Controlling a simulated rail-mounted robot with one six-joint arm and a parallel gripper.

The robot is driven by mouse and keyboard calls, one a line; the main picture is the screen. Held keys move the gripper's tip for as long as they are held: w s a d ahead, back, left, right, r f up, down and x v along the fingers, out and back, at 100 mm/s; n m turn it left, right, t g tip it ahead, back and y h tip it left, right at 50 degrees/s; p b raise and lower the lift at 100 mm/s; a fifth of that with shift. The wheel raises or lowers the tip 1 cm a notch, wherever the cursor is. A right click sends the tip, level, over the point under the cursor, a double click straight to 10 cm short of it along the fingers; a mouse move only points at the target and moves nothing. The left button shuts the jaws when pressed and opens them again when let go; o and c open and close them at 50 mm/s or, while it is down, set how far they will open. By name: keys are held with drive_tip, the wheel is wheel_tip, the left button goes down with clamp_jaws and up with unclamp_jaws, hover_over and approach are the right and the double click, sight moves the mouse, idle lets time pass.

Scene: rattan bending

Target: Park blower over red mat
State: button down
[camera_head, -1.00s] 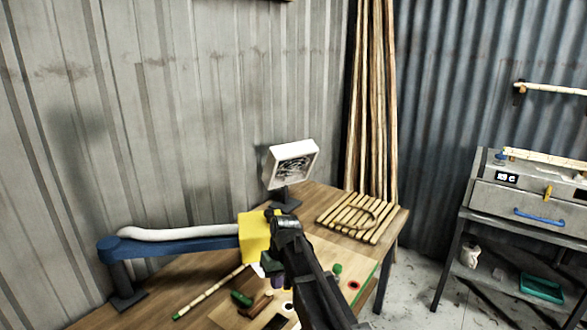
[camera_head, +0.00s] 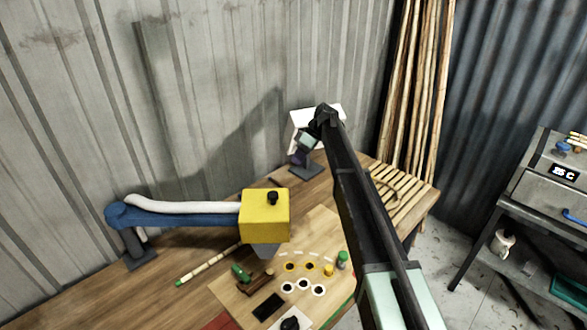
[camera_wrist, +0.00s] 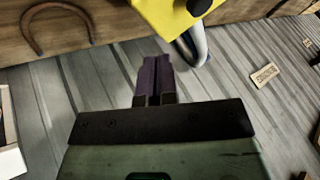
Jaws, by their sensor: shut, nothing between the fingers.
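The blower (camera_head: 264,215) is a yellow box with a black knob on top and a grey nozzle below. It hangs at the end of a blue arm (camera_head: 185,217) with a white hose, over the table's left-middle part. Its yellow body also shows at the top of the wrist view (camera_wrist: 165,14). A bit of red (camera_head: 222,322), perhaps the red mat, shows at the bottom edge, mostly out of view. My gripper (camera_head: 297,158) is shut and empty, raised to the blower's upper right. Its purple fingers (camera_wrist: 157,72) are together and apart from the blower.
A white boxy device (camera_head: 306,116) on a stand is behind my gripper. A wooden board (camera_head: 228,284) holds small tools and dark-centred rings. A slatted rack (camera_head: 410,200) lies at the table's right. A grey machine (camera_head: 548,190) stands far right.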

drive_tip(key=b+x, duration=0.7)
drive_tip(key=x, duration=0.2)
drive_tip(key=shift+s+f, duration=0.15)
drive_tip(key=shift+f, duration=0.2)
drive_tip(key=s, duration=0.1)
drive_tip(key=s+a, duration=0.1)
drive_tip(key=s+r, duration=0.1)
drive_tip(key=shift+s+a, duration=0.25)
drive_tip(key=shift+a+f, duration=0.1)
drive_tip(key=shift+s, duration=0.1)
